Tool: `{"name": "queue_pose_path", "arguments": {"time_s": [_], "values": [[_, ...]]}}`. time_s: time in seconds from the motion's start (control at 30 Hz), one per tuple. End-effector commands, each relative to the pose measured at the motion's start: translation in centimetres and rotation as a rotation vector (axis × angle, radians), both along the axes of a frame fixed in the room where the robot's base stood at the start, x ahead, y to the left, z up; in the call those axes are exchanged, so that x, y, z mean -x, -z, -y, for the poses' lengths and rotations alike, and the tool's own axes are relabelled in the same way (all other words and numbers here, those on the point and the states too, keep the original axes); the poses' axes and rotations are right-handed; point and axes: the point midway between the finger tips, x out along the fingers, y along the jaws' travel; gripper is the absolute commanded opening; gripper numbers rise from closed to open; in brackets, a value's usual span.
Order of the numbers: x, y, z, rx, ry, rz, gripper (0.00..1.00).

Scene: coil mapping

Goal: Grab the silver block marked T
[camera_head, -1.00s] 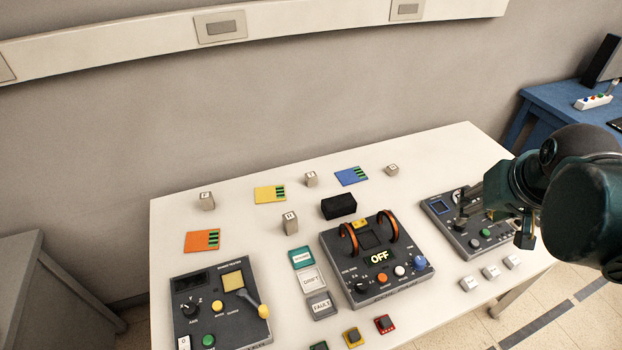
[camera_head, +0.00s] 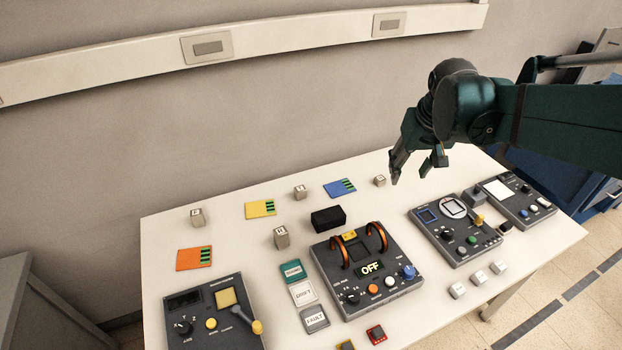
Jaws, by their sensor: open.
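Several small silver blocks with letters on top stand apart on the white table (camera_head: 160,255). One is at the left (camera_head: 197,217), a taller one is left of the middle (camera_head: 281,238), one is further back (camera_head: 300,192), and one is at the back right (camera_head: 380,181). The letters are too small to read surely, so I cannot tell which is T. My gripper (camera_head: 411,172) is open and empty, pointing down over the table's back right part. It appears just right of the back right block, apart from it.
Orange (camera_head: 194,258), yellow (camera_head: 260,209) and blue (camera_head: 340,188) cards lie among the blocks. A black box (camera_head: 328,219) stands behind the panel with orange arches (camera_head: 368,270). Other control panels stand at left (camera_head: 212,315) and right (camera_head: 455,228). White keys (camera_head: 478,279) lie front right.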

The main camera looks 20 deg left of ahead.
Motion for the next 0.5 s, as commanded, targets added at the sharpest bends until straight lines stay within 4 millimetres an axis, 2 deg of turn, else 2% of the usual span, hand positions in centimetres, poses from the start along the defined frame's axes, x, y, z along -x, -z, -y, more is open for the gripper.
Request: {"name": "queue_pose_path", "arguments": {"time_s": [0.5], "values": [[-5.5,3.1,-9.6,0.037,-0.116,-0.08,0.41]]}}
